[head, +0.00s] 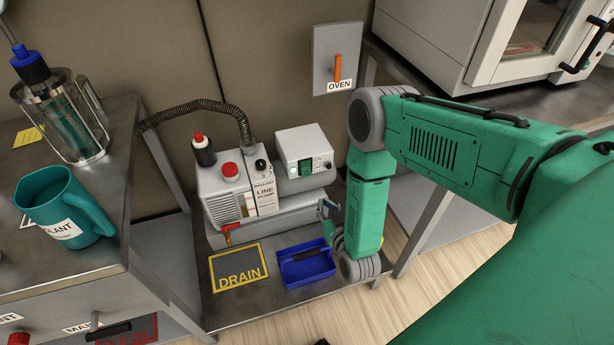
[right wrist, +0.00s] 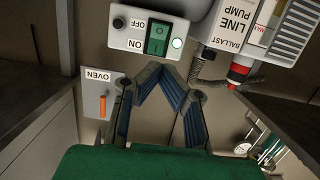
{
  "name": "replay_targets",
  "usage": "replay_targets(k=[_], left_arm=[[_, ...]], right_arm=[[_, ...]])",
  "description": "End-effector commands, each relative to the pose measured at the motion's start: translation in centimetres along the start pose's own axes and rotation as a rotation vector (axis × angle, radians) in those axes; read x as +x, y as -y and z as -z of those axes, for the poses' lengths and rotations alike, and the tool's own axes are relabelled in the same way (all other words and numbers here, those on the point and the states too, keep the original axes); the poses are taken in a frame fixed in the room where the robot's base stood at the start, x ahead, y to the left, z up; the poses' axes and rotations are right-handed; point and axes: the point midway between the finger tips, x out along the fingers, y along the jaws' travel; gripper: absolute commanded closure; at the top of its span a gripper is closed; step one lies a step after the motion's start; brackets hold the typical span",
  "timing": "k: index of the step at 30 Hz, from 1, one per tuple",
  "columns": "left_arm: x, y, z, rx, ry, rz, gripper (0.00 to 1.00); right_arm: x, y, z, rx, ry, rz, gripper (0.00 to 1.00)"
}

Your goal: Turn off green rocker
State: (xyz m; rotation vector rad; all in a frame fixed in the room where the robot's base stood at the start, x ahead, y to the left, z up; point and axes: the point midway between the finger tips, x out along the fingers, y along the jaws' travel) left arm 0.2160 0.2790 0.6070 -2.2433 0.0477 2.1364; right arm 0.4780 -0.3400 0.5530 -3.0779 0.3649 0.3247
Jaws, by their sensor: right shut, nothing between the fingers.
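The green rocker (head: 305,168) sits on the front of a white switch box (head: 300,143) at the pump's right side. In the right wrist view the rocker (right wrist: 158,38) shows close up, with ON and OFF labels beside it and a small pale green lit lamp (right wrist: 177,43). Which side of the rocker is pressed in I cannot tell. My right gripper (head: 326,210) is shut and empty, in front of and below the box. In the right wrist view its fingers (right wrist: 168,72) are just short of the panel, apart from the rocker. My left gripper is not in view.
The line pump (head: 228,197) with a red knob and hose stands left of the box. A blue tray (head: 305,267) and the DRAIN mat (head: 238,267) lie in front. An orange OVEN lever (head: 337,67) is on the wall. A teal jug (head: 62,208) stands on the left bench.

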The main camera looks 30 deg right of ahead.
Motion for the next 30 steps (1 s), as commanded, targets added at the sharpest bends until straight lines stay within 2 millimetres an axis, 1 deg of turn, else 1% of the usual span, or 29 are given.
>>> replay_targets(k=[5, 12, 18, 21, 24, 30], left_arm=[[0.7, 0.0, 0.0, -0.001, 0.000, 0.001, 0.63], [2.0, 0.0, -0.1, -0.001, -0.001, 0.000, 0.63], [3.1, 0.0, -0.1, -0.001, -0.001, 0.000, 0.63], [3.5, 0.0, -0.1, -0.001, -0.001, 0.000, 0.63], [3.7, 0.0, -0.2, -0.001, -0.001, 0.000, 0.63], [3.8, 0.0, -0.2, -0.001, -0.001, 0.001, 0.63]], right_arm=[[2.3, -0.2, -0.1, 0.003, -0.005, -0.001, 1.00], [7.5, -0.3, -0.3, 0.003, -0.003, -0.001, 1.00], [11.2, -0.2, -0.2, 0.003, -0.003, 0.000, 1.00], [12.5, -0.1, -0.1, 0.002, -0.003, 0.000, 1.00], [13.3, 0.0, -0.1, 0.002, -0.002, 0.001, 1.00], [13.8, -0.1, -0.1, 0.003, 0.001, 0.002, 1.00]])
